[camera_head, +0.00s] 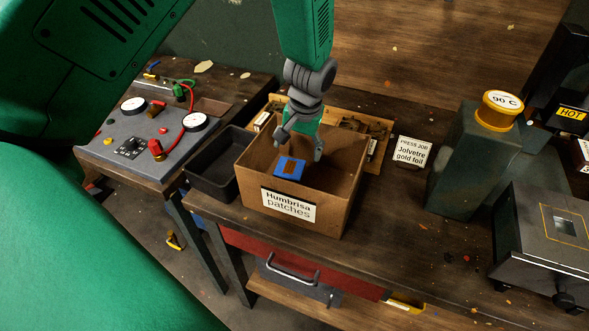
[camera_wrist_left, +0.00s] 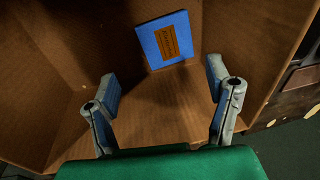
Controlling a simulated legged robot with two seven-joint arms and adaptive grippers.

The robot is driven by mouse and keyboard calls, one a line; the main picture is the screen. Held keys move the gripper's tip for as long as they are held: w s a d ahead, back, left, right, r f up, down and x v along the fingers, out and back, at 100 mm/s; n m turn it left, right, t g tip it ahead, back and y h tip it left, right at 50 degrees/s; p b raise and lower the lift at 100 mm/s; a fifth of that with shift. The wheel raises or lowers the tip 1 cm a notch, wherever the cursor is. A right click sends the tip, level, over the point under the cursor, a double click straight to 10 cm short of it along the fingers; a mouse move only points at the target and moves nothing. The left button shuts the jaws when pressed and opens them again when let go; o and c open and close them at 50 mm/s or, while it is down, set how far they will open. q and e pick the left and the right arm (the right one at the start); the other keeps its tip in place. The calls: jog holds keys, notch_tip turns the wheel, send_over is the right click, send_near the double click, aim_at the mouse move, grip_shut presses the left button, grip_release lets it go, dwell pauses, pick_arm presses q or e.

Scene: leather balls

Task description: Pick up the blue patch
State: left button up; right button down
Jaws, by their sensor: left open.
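The blue patch (camera_head: 290,168) with a brown label lies inside the cardboard box (camera_head: 338,207) marked "Humbrisa patches". In the left wrist view the blue patch (camera_wrist_left: 164,40) shows beyond the fingertips, apart from them, near the box's inner corner. My left gripper (camera_head: 298,150) reaches down into the box from above. Its two fingers are spread with nothing between them, as the left wrist view also shows (camera_wrist_left: 162,88). The patch is the only thing I see on the box floor. My right gripper is not in view.
A black tray (camera_head: 212,178) stands left of the box. A "Jolvetre gold foil" card (camera_head: 411,152) lies to its right. A grey-green block with a yellow-lidded "90 C" top (camera_head: 499,110) and a metal machine (camera_head: 550,243) stand farther right. The box walls surround the fingers.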

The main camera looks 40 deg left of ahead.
aim_at(289, 168)
pick_arm(q)
jog(key=a+f, duration=0.1)
jog(key=f, duration=0.1)
jog(key=a+f, duration=0.1)
jog(key=shift+a+f, duration=0.3)
jog(key=shift+f, duration=0.1)
notch_tip(289, 168, down, 3)
jog(key=shift+d+f+p, duration=0.1)
jog(key=shift+f+p, duration=0.1)
jog(key=shift+p, duration=0.1)
jog(key=shift+d+f, duration=0.2)
jog(key=shift+d, duration=0.15)
jog(key=shift+a, duration=0.15)
jog(key=c, duration=0.8)
jog(key=shift+s+a, duration=0.15)
jog(key=shift+a, duration=0.05)
jog(key=c, duration=0.4)
